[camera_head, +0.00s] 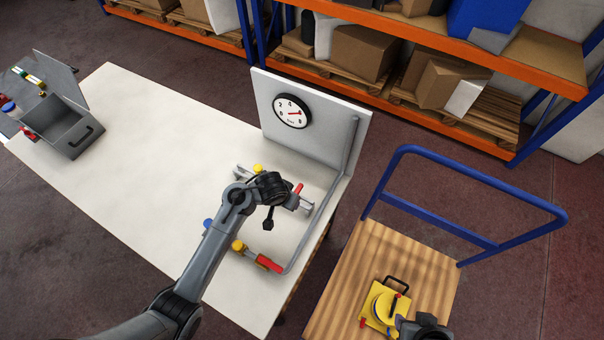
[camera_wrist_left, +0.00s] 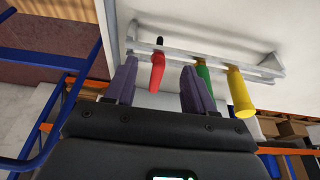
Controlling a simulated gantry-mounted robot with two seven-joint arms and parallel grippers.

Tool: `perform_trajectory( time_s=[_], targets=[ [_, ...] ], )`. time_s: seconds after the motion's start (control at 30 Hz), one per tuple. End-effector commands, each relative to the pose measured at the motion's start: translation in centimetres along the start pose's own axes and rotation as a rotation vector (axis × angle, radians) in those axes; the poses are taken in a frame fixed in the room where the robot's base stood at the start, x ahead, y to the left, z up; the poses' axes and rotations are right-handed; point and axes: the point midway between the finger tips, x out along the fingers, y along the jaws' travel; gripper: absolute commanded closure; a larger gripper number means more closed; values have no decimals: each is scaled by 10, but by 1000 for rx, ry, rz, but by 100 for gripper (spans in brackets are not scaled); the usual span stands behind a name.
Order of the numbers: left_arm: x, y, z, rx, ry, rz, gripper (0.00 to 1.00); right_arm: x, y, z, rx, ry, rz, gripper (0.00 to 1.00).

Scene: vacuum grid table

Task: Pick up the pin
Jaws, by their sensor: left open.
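Several coloured pins sit along a metal rail rack (camera_head: 240,172) at the panel end of the white table. In the left wrist view a red pin (camera_wrist_left: 157,74), a green pin (camera_wrist_left: 204,78) and a yellow pin (camera_wrist_left: 240,95) stick out from the rack; a black tip shows behind the red one. My left gripper (camera_head: 268,222) is over the rack in the head view and hides part of it. In the wrist view its fingers (camera_wrist_left: 158,88) are open, with the red pin between them; contact cannot be told. A dark part, apparently my right gripper (camera_head: 425,328), shows at the bottom edge; its jaws are unclear.
A red-handled valve (camera_head: 268,263) is nearer. A grey box (camera_head: 70,125) stands far left; the middle table is clear. A blue-railed cart (camera_head: 345,275) carries a yellow device (camera_head: 375,308).

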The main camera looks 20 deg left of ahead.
Motion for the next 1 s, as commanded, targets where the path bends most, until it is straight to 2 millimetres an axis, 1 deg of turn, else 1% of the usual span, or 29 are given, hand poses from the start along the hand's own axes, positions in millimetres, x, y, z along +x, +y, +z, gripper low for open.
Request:
perform_trajectory(
  time_s=[0.03, 0.1, 0.2, 0.3, 0.5, 0.6, 0.83, 1.0],
  targets=[
    [-4, -1, -15, 2, 28, -3, 46, 6, 0, 2, -1, -1, 1, 57],
    [-11, -3, -31, 3, 56, -7, 46, 8, 1, 4, -4, -3, 4, 57],
    [-15, -5, -46, 5, 82, -11, 46, 13, 2, 12, -11, -18, 8, 57],
    [-9, -6, -52, 8, 92, -14, 46, 17, 3, 16, -15, -25, 11, 57],
    [18, -7, -55, 7, 92, -14, 46, 23, 3, 14, -14, -16, 11, 57],
    [27, -6, -56, 7, 93, -13, 46, 24, 2, 14, -12, -15, 10, 57],
    [38, -7, -56, 6, 93, -14, 46, 25, 1, 14, -7, -12, 6, 57],
    [60, -8, -53, 6, 91, -15, 46, 27, 0, 14, -4, -11, 3, 57]
  ],
)
